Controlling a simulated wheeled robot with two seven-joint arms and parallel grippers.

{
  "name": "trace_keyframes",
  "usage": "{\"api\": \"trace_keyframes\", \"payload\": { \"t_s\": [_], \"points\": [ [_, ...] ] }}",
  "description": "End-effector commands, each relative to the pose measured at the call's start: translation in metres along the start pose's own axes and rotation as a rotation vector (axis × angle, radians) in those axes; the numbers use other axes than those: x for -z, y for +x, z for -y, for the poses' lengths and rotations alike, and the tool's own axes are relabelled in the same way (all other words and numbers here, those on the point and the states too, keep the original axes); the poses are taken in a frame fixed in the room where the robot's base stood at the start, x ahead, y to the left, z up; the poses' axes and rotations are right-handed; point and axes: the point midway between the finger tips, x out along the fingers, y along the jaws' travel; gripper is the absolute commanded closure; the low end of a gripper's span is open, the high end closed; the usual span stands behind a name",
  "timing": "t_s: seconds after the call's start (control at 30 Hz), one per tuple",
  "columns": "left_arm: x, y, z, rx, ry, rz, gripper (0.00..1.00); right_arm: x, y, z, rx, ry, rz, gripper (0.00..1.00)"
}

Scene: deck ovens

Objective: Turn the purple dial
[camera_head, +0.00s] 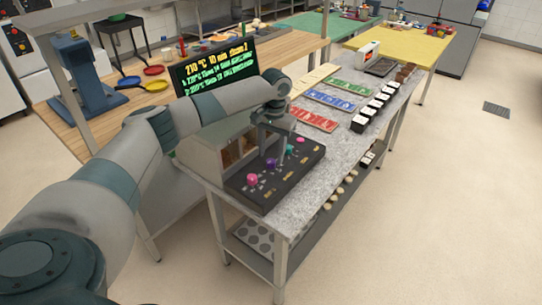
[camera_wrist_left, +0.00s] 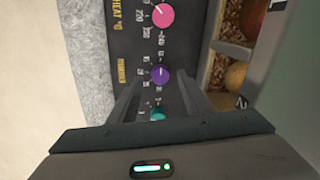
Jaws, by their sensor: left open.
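The purple dial (camera_head: 271,163) is on the sloping black control panel (camera_head: 262,197) at the front of the small oven. In the left wrist view the purple dial (camera_wrist_left: 160,76) is round with a pale pointer line and printed marks around it. My left gripper (camera_head: 268,149) is over the panel, pointing down. Its fingers (camera_wrist_left: 158,80) are open, with the tips appearing on either side of the purple dial; I cannot tell whether they touch it. My right gripper is not in view.
A pink dial (camera_head: 252,180) and a teal dial (camera_head: 289,149) flank the purple one. A green-lettered screen (camera_head: 215,68) stands behind the oven. Coloured trays, such as the red one (camera_head: 314,119), lie along the stone counter.

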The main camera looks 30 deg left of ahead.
Motion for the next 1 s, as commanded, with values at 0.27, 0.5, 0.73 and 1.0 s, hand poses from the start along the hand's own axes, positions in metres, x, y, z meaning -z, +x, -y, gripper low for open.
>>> {"api": "trace_keyframes", "payload": {
  "t_s": [0.27,0.5,0.73,1.0],
  "points": [
    [0.000,0.026,0.000,0.000,0.000,0.001,0.56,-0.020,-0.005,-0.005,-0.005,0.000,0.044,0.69],
    [0.000,0.030,0.000,0.000,0.000,0.000,0.56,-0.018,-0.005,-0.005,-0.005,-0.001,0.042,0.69],
    [0.000,0.029,0.000,0.000,0.000,0.000,0.80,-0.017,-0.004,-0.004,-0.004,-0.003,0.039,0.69],
    [0.000,0.029,0.000,0.000,-0.004,0.000,0.97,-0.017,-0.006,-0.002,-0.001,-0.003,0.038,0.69]
  ]
}}
